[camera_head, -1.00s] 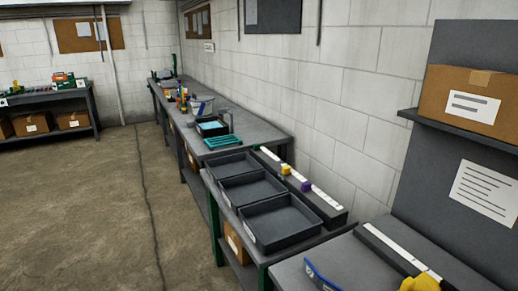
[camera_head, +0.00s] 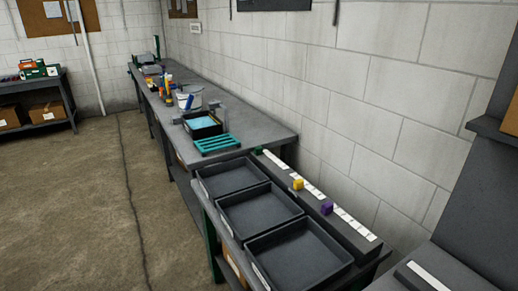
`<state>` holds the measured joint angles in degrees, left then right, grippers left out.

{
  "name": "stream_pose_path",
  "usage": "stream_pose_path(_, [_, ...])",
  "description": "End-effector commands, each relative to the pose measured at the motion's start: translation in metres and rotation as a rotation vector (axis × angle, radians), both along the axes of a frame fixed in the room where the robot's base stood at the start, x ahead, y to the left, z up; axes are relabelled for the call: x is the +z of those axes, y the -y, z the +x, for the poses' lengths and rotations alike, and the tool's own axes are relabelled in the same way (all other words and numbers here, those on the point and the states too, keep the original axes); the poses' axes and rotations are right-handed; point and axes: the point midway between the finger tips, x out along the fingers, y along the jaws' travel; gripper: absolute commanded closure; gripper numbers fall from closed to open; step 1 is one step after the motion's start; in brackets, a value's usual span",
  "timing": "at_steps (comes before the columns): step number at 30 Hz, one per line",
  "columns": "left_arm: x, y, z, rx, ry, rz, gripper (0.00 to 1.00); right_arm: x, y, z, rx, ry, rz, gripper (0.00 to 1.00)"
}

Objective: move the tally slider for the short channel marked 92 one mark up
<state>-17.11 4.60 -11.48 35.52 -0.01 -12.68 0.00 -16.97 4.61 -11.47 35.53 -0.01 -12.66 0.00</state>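A long dark tally rail (camera_head: 348,229) with a strip of white marks lies along the wall, behind the black trays. A yellow slider block (camera_head: 298,185) and a purple slider block (camera_head: 326,208) sit on it, apart from each other. A small green block (camera_head: 259,150) shows at its far end. The numbers are too small to read, so I cannot tell which slider belongs to 92. I make out no channel marked 92. Neither of my grippers is in view.
Three empty black trays, the nearest (camera_head: 343,264), stand in front of the rail. Beyond them a long bench holds a teal rack (camera_head: 217,144), a black bin with blue contents (camera_head: 202,120) and a white bucket (camera_head: 190,92). Open concrete floor (camera_head: 75,200) lies left.

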Motion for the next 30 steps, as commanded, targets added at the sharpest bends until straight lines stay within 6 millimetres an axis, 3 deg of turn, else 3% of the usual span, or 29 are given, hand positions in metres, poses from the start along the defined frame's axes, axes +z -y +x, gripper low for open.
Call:
stream_pose_path(6, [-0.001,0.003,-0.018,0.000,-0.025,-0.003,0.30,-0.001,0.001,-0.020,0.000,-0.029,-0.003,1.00])
stream_pose_path(19, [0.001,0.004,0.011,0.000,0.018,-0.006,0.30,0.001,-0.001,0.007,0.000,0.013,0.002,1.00])
stream_pose_path(30, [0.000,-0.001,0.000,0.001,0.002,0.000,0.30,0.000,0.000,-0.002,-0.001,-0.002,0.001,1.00])
